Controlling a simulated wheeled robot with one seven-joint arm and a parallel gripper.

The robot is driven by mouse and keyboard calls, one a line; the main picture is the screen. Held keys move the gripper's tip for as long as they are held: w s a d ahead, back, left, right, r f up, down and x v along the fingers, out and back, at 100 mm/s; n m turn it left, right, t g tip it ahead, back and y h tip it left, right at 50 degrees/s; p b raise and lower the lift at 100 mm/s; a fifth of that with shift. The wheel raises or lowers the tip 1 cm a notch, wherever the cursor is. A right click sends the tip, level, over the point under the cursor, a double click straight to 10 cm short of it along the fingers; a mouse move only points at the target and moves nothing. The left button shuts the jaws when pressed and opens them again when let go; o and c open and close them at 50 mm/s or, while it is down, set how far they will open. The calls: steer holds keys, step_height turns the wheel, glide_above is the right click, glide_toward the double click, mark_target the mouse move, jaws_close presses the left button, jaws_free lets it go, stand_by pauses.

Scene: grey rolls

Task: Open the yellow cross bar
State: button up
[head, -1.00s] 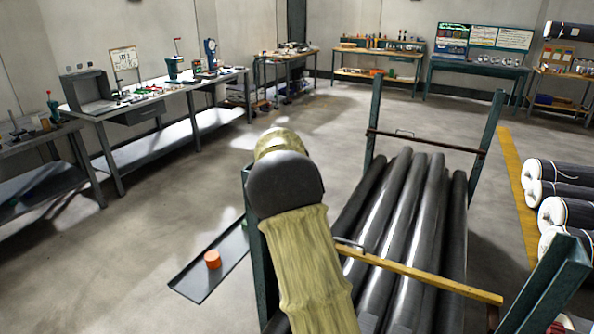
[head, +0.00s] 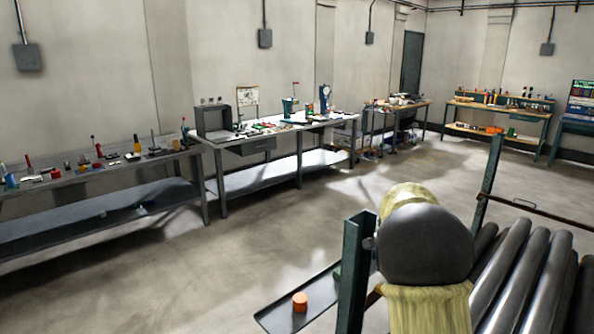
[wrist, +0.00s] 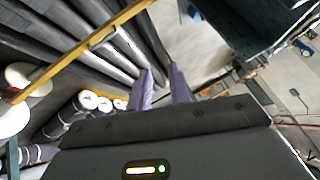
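The yellow cross bar (wrist: 62,65) runs slantwise across the upper left of the wrist view, with a small handle (wrist: 101,35) on it. It passes over the dark grey rolls (wrist: 92,22). My gripper (wrist: 161,70) shows two purple fingers with a gap between them and nothing held. The fingers are apart from the bar in the picture, below and right of it.
A green rack post (head: 354,275) stands just left of my arm, another (head: 489,180) behind it. A tray (head: 275,319) with an orange cylinder (head: 300,302) juts out at left. Workbenches (head: 262,142) line the wall. The floor between is clear.

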steer(key=s+a+f+n+g+y+p, duration=0.1)
steer(key=s+a+n, duration=0.3)
steer(key=s, duration=0.6)
steer(key=s+a+f+n+g+y+p, duration=0.1)
steer(key=s+a+n, duration=0.3)
steer(key=s, duration=0.7)
steer(key=s+a+f+n+g+y+p, duration=0.1)
steer(key=s+a+f+n+g+p, duration=0.1)
steer(key=s+a, duration=0.4)
steer(key=s+n+p, duration=0.1)
steer(key=s+n, duration=0.1)
steer(key=s, duration=0.3)
steer(key=shift+a+f+y, duration=0.25)
steer(key=shift+a+y, duration=0.05)
steer(key=shift+y, duration=0.1)
jaws_close()
